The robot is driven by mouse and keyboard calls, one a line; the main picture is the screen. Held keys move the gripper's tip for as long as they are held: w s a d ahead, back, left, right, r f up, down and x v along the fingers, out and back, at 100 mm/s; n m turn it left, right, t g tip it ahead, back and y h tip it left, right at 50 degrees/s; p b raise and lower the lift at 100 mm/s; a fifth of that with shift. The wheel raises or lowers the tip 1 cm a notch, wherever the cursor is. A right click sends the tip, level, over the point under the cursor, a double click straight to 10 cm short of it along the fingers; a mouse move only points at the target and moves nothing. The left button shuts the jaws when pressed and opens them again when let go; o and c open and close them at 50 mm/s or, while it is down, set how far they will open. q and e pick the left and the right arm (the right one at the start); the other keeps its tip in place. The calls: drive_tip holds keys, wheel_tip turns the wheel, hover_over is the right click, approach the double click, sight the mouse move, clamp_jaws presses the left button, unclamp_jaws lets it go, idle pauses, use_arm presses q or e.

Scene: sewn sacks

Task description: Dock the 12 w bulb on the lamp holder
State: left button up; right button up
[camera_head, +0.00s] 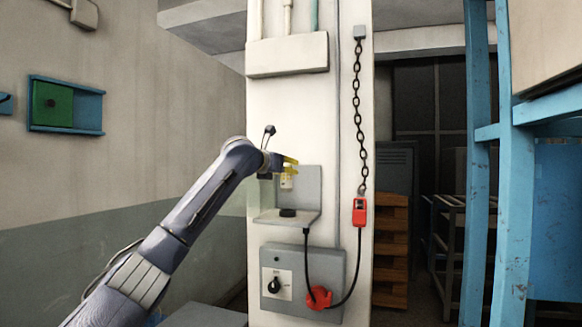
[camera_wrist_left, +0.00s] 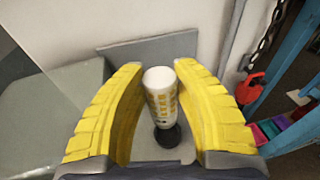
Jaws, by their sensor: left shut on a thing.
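The bulb (camera_head: 286,182) is a white cylinder with yellow print, upright between the yellow fingers of my left gripper (camera_head: 290,166). In the left wrist view the bulb (camera_wrist_left: 161,95) stands between the two fingers of my left gripper (camera_wrist_left: 163,92), which is shut on it. The black round lamp holder (camera_head: 288,212) sits on the grey bracket's shelf (camera_head: 265,217), below the bulb with a visible gap. In the left wrist view the holder (camera_wrist_left: 167,137) shows under the bulb, partly hidden by it. The right gripper is not in view.
The bracket's grey back plate (camera_head: 311,186) stands close behind the bulb. Below is a grey switch box (camera_head: 275,258) with a black knob and a red plug (camera_head: 319,297). A chain (camera_head: 358,110) and red connector (camera_head: 360,211) hang to the right. Blue posts stand farther right.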

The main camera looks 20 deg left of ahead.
sight(284, 190)
use_arm(q)
drive_tip(key=shift+w+d+f+h, duration=0.1)
drive_tip(key=shift+w+f+h, duration=0.2)
drive_tip(key=shift+f, duration=2.75)
drive_tip(key=shift+f, duration=0.6)
drive_tip(key=o, duration=0.9)
drive_tip(key=shift+s, duration=0.1)
drive_tip(key=shift+v, duration=5.45)
drive_tip(key=shift+r, duration=0.1)
